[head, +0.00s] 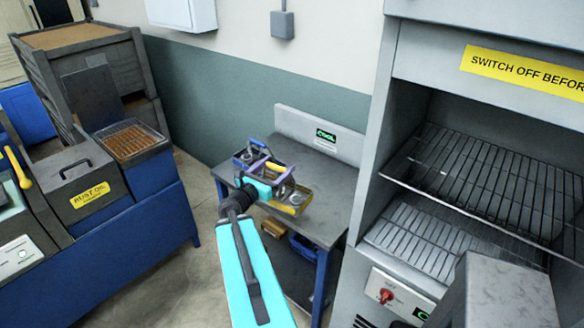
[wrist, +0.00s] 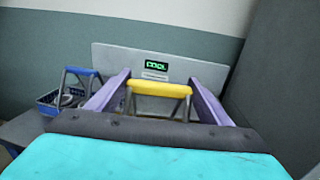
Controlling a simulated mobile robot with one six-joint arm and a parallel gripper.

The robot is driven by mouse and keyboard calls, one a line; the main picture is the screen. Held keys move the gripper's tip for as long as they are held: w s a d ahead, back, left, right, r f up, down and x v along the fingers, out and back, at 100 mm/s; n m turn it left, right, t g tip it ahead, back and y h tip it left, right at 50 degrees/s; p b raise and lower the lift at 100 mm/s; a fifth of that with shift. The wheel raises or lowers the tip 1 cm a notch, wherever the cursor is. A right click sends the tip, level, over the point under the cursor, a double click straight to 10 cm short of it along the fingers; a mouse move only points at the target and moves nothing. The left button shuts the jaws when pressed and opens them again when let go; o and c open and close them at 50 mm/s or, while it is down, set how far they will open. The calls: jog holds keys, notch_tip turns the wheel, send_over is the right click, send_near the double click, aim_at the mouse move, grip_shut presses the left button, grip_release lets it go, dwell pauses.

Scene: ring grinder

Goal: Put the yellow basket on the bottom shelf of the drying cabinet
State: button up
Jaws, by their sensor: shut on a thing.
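The yellow basket (head: 293,209) is at the small cooling table, below and beside my gripper (head: 274,172) in the head view. My gripper's purple fingers are shut on its handle; the wrist view shows the yellow bar of the yellow basket (wrist: 160,88) between them. Whether its base touches the tabletop, I cannot tell. Grey metal rings seem to lie in it. The drying cabinet (head: 385,150) stands open at the right. It has an upper wire shelf (head: 490,180) and a bottom wire shelf (head: 410,240), partly hidden by the upper one.
A blue basket (head: 243,160) with rings stands at the table's far left, close to the yellow one, also in the wrist view (wrist: 48,103). The cooling table (head: 325,228) has a "COOL" panel behind it. A rust oil bench (head: 150,210) is left. Both cabinet shelves look empty.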

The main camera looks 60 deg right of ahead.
jog(key=w+a+f+n+t+b, duration=0.15)
jog(key=w+a+n+t, duration=0.45)
jog(key=w+a, duration=1.95)
jog(key=w+a+n+t+y+b, duration=0.1)
jog(key=w+a+t, duration=0.1)
jog(key=a, duration=1.5)
jog(key=w+a+f+n+t+y+b, duration=0.1)
jog(key=a+t, duration=0.4)
jog(key=a, duration=1.3)
jog(key=shift+w+a+f+n+y+b, duration=0.2)
jog(key=shift+w+n+y+b, duration=0.3)
jog(key=shift+n+y+b, duration=0.25)
jog(key=shift+d+m, duration=0.1)
jog(key=shift+m, duration=0.15)
